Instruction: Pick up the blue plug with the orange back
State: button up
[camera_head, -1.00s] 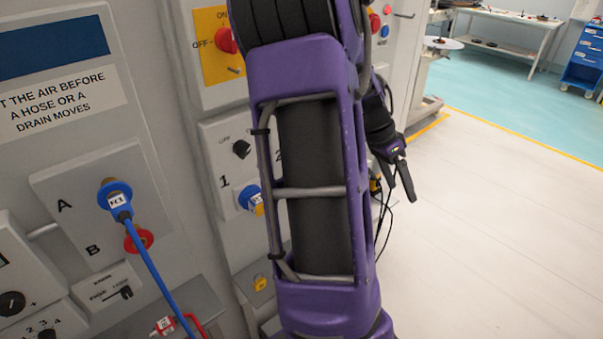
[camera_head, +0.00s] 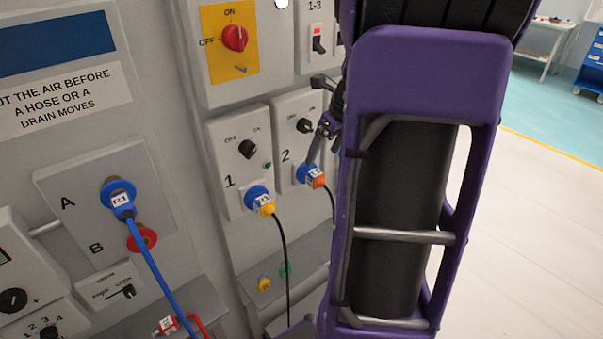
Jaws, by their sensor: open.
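The blue plug with the orange back (camera_head: 319,181) sits in the socket of panel 2 (camera_head: 284,142), with a dark cable hanging from it. Its blue front is at the socket and its orange back faces out to the right. My gripper (camera_head: 313,158) is open, with its dark fingers pointing down just above this plug. It looks very close, but I cannot tell whether it touches. My purple arm hides the area right of the plug and part of the gripper's wrist.
A blue plug with a yellow back (camera_head: 266,208) sits in panel 1, left of the orange-backed one. A blue hose connector (camera_head: 122,202) is on port A. A grey ledge (camera_head: 310,252) runs below the panels. Open floor (camera_head: 530,220) lies to the right.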

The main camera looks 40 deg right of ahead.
aim_at(314, 172)
jog(key=x, duration=0.3)
jog(key=shift+f, duration=0.25)
jog(key=shift+w+d+b+x, duration=0.1)
jog(key=shift+d+b+x, duration=0.05)
jog(key=shift+x, duration=0.75)
jog(key=shift+w+d+b+x, duration=0.1)
jog(key=shift+b+x, duration=0.05)
jog(key=shift+x, duration=0.75)
jog(key=shift+w+d+b+x, duration=0.1)
jog(key=shift+d+b+x, duration=0.05)
jog(key=shift+x, duration=0.75)
jog(key=shift+r, duration=0.1)
jog(key=shift+c, duration=0.3)
grip_shut()
jog(key=shift+s+r, duration=0.1)
